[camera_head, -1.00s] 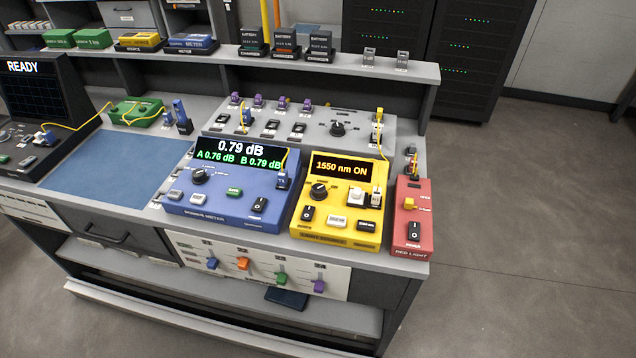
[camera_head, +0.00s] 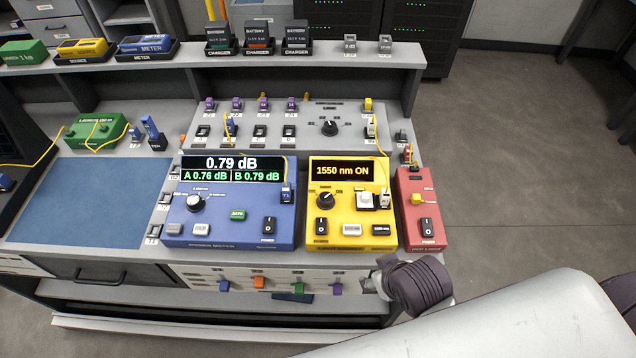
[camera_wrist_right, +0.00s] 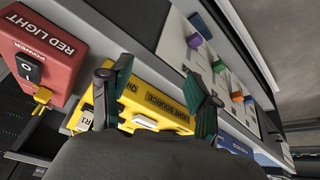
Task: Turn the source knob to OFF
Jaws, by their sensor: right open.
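The yellow light source (camera_head: 352,225) stands on the bench with its screen reading "1550 nm ON". Its round black source knob (camera_head: 326,201) is at the left below the screen; I cannot read its marks. My right arm reaches in from the lower right, and its right gripper (camera_head: 374,284) is partly seen in front of the bench's front edge, below the light source. In the right wrist view the right gripper (camera_wrist_right: 152,82) is open and empty, its fingers before the yellow light source (camera_wrist_right: 150,105). The knob cannot be made out there. My left gripper is not in view.
The blue power meter (camera_head: 228,225) stands left of the light source and the red light box (camera_head: 421,215) right of it. A yellow fiber runs behind. Coloured sliders (camera_head: 259,283) line the panel below. A blue mat (camera_head: 75,200) lies clear at left.

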